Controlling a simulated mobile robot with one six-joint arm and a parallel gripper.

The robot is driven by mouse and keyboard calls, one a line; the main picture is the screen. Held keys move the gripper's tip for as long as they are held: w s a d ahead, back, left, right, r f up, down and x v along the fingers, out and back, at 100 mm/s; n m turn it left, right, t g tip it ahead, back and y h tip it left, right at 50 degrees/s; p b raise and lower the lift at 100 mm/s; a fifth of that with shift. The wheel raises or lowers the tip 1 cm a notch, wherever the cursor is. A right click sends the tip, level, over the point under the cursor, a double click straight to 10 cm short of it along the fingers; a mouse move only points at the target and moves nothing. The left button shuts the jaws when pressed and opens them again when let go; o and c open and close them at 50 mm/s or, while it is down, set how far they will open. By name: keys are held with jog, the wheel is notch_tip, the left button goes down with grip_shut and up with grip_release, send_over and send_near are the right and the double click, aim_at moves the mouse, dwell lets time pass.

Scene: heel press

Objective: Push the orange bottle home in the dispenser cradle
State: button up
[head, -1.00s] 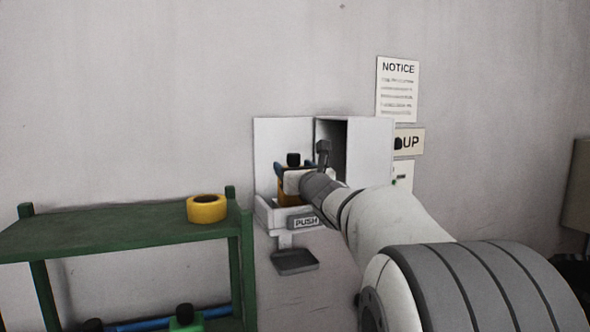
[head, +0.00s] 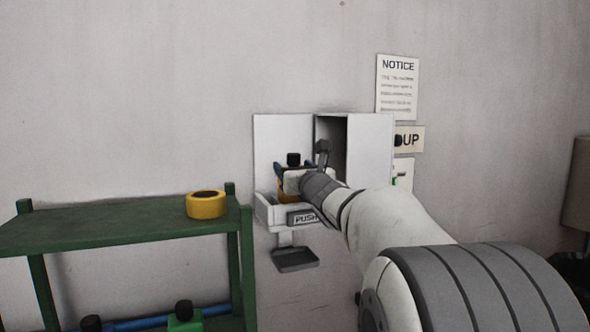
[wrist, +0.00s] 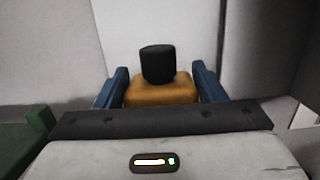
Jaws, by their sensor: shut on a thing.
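The orange bottle (head: 286,196) with a black cap stands upright at the white dispenser cradle (head: 268,213), in front of the pale back plate. It also shows in the wrist view (wrist: 160,93), with its cap in the middle. My gripper (wrist: 161,86) has its blue fingers on both sides of the bottle and is shut on it. In the head view my gripper (head: 292,170) hides part of the bottle. The cradle's front lip covers the bottle's base, so I cannot tell how its bottom sits.
The dispenser's open door (head: 370,150) stands right of the bottle. A PUSH plate (head: 303,218) and a drip tray (head: 296,260) are below. A green shelf (head: 120,222) with a yellow tape roll (head: 206,205) stands left. A small green spot (head: 394,182) shows by the door.

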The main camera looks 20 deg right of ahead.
jog(key=shift+f, duration=0.15)
jog(key=o, duration=1.4)
jog(key=shift+r+p, duration=2.35)
jog(key=shift+r, duration=1.25)
